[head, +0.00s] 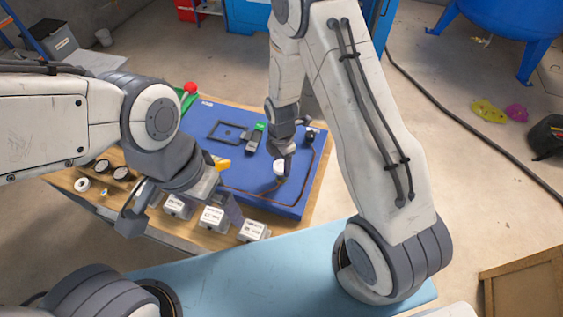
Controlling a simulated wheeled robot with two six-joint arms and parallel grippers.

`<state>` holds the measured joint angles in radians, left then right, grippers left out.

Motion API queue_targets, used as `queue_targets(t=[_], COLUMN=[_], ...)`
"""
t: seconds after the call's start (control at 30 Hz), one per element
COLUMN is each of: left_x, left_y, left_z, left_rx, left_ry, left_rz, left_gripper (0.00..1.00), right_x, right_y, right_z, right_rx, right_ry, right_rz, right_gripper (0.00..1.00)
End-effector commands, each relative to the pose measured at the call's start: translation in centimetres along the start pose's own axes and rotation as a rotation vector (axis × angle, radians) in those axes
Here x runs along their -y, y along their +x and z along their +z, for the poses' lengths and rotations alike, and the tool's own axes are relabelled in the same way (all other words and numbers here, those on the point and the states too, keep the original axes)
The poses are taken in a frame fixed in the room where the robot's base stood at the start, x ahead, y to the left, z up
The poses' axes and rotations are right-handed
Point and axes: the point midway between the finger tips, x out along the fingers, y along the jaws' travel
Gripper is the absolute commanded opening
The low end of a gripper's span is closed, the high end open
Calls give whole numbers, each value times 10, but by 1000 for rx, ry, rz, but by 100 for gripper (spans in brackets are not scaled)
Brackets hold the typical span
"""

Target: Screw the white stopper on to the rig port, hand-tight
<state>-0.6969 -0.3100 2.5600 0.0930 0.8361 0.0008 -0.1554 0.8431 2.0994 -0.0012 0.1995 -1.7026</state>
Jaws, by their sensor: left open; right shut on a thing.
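A small white round piece (280,168), which looks like the white stopper, is at the fingertips of my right gripper (282,158). The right gripper is shut on it, low over the blue board (255,190) on the wooden table. The rig port cannot be made out; the arm and fingers cover part of the board, and I cannot tell whether the stopper touches anything below it. My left gripper (181,217) is open and empty, its dark fingers spread above the table's front edge, left of the board.
Several white labelled boxes (212,217) line the table's front edge. Round gauges (121,173) and a white ring (82,184) lie at the left. A dark frame (226,131), a green-topped part (256,138) and a black knob (309,135) sit on the board.

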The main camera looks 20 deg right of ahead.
Motion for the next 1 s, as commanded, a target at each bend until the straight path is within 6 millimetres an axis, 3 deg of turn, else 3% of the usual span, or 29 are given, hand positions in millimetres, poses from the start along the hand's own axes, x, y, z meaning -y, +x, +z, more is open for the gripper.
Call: queue_targets(t=[1.0], left_x=[0], left_y=[6], left_z=[0], left_rx=[0], left_ry=[0], left_rz=[0], left_gripper=[100], right_x=[0], right_y=[9], right_z=[2], right_rx=[0], right_ry=[3], right_rz=[0], right_gripper=[0])
